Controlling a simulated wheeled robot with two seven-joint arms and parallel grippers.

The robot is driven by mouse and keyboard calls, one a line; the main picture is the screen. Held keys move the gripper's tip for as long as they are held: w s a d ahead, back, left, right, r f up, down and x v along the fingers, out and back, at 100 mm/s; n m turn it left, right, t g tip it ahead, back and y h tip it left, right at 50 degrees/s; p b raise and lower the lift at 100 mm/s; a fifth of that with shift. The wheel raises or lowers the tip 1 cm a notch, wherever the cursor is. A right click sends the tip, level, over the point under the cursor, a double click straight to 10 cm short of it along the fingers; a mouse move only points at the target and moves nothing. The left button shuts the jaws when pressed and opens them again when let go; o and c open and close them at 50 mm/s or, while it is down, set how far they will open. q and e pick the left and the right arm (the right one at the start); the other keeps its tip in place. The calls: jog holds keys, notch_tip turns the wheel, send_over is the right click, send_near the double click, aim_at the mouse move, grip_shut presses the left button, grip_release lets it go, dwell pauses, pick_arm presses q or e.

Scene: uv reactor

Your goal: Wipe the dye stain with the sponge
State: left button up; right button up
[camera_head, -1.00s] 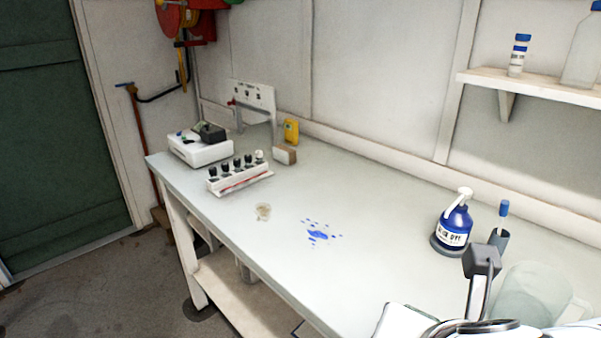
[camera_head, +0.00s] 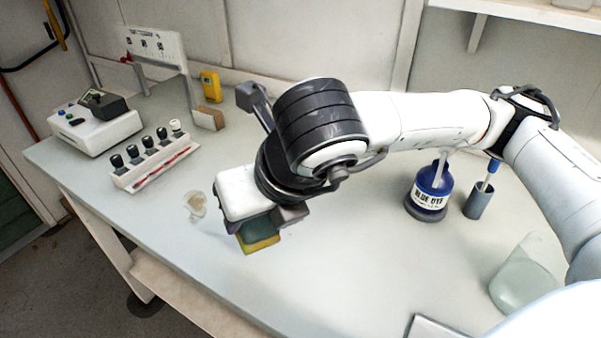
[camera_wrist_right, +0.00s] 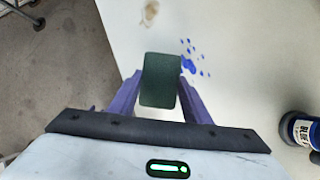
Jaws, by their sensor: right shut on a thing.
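My right gripper (camera_wrist_right: 160,88) is shut on the sponge, whose dark green face (camera_wrist_right: 160,78) shows between the purple fingers in the right wrist view. In the head view the sponge (camera_head: 258,243) shows a green and yellow end below my right gripper (camera_head: 262,216), over the bench. The blue dye stain (camera_wrist_right: 194,58) is several splashes just right of the sponge in the right wrist view. In the head view my right arm and gripper hide the stain. I cannot tell whether the sponge touches the bench. My left gripper is not in view.
A blue dye bottle (camera_head: 430,190), a grey cup with a brush (camera_head: 479,202) and a glass beaker (camera_head: 522,272) stand at the right. The bench's front middle is clear.

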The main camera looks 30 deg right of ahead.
jog(key=w+d+r+n+g+y+b, duration=0.1)
jog(key=w+d+r+n+g+b, duration=0.1)
jog(key=d+n, duration=0.5)
jog(key=shift+m, duration=0.5)
jog(key=d+f+b, duration=0.1)
jog(key=f+b, duration=0.1)
jog(key=f, duration=0.1)
jog(key=d+f+b, duration=0.1)
jog(key=shift+s+d+f, duration=0.1)
jog(key=shift+d+f, duration=0.05)
jog(key=shift+d, duration=0.15)
